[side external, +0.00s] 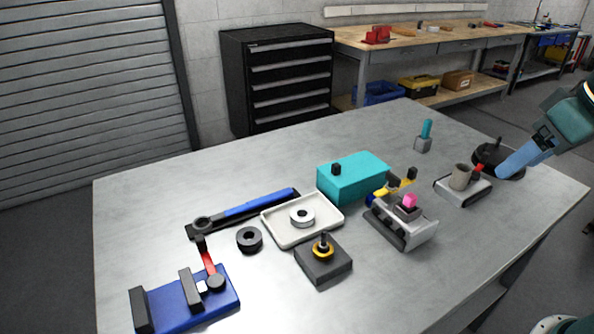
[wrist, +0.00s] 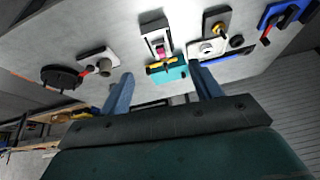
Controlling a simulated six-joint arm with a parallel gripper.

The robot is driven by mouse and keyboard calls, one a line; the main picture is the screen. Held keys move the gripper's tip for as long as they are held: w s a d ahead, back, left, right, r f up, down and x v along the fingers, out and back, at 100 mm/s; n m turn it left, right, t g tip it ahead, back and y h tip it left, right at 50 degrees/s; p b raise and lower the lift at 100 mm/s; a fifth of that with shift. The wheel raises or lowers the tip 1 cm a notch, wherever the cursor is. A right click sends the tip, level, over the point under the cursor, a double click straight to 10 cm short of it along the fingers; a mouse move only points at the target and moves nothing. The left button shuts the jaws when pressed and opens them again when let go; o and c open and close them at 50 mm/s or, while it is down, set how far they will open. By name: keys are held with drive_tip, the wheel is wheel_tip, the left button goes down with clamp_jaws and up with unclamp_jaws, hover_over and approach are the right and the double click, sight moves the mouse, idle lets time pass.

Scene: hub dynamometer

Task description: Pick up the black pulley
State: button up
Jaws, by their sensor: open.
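The black pulley (side external: 249,239) is a thick dark ring with a central hole. It lies flat on the grey table, left of the white tray, and touches nothing I can make out. It also shows small in the wrist view (wrist: 236,41), right of the tray. My gripper (side external: 506,171) is at the far right of the side view, over the round black dish, far from the pulley. In the wrist view its two blue fingers (wrist: 160,70) are spread wide with nothing between them.
The white tray (side external: 273,234) holds a silver ring. A blue wrench (side external: 260,206) lies behind the pulley, a blue fixture (side external: 190,306) with a red lever in front. A dark block (side external: 323,268), teal box (side external: 352,180), grey fixture (side external: 408,235) and black dish (side external: 490,152) stand rightward.

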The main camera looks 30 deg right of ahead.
drive_tip(key=w+a+r+m+g, duration=0.1)
drive_tip(key=w+a, duration=0.1)
drive_tip(key=w, duration=0.4)
drive_tip(key=w+a+r+m, duration=0.1)
drive_tip(key=w+a+r, duration=0.15)
drive_tip(key=w, duration=0.35)
drive_tip(key=m+g, duration=0.4)
drive_tip(key=m, duration=0.1)
hover_over(248, 233)
drive_tip(key=s, duration=0.1)
wheel_tip(248, 233, down, 22)
drive_tip(key=f, duration=0.1)
drive_tip(key=shift+s+a+r, duration=0.15)
drive_tip(key=shift+r, duration=0.1)
drive_tip(key=shift+f, duration=0.15)
drive_tip(key=shift+f, duration=4.3)
